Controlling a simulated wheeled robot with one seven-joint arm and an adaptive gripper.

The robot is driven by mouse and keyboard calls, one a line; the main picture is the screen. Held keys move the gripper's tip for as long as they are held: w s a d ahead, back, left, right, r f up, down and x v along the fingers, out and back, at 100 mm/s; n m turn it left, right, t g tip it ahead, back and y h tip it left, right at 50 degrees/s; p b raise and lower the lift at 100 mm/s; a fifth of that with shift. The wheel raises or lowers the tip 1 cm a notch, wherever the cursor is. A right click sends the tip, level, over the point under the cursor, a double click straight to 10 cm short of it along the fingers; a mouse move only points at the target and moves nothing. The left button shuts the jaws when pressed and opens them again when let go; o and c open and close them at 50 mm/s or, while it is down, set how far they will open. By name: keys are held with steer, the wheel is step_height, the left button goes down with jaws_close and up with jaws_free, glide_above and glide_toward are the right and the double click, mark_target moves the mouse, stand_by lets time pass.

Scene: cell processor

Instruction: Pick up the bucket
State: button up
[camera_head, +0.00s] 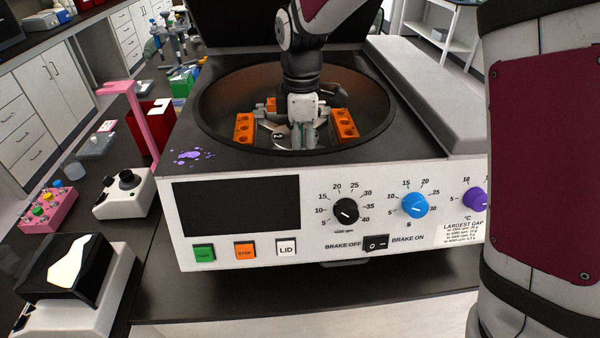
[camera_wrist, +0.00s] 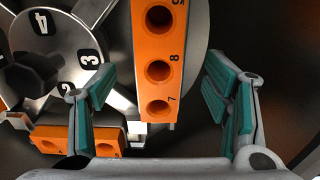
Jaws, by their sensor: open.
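My gripper (camera_head: 302,128) reaches down into the open round chamber of the centrifuge, over its rotor. In the wrist view my gripper (camera_wrist: 160,75) is open, its teal-padded fingers left and right of an orange bucket (camera_wrist: 158,70) with several round holes. Gaps show between the bucket and both fingers, and nothing is held. Another orange bucket (camera_wrist: 75,140) lies lower left. The head view shows orange buckets at the left (camera_head: 244,128) and right (camera_head: 344,125) of my gripper and part of one behind it (camera_head: 271,104). My arm hides the rotor's middle.
The chamber wall (camera_head: 225,90) surrounds my gripper. The centrifuge's front panel (camera_head: 320,255) carries knobs and buttons. A pink stand (camera_head: 140,115), a red box (camera_head: 150,120) and small devices crowd the bench at left. The raised dark lid stands behind.

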step_height(320, 180, down, 5)
steer(key=shift+a+f+p, duration=0.1)
steer(key=shift+p, duration=0.6)
steer(key=c, duration=1.4)
steer(key=shift+c, duration=0.2)
step_height(320, 180, up, 10)
steer(key=b, duration=0.2)
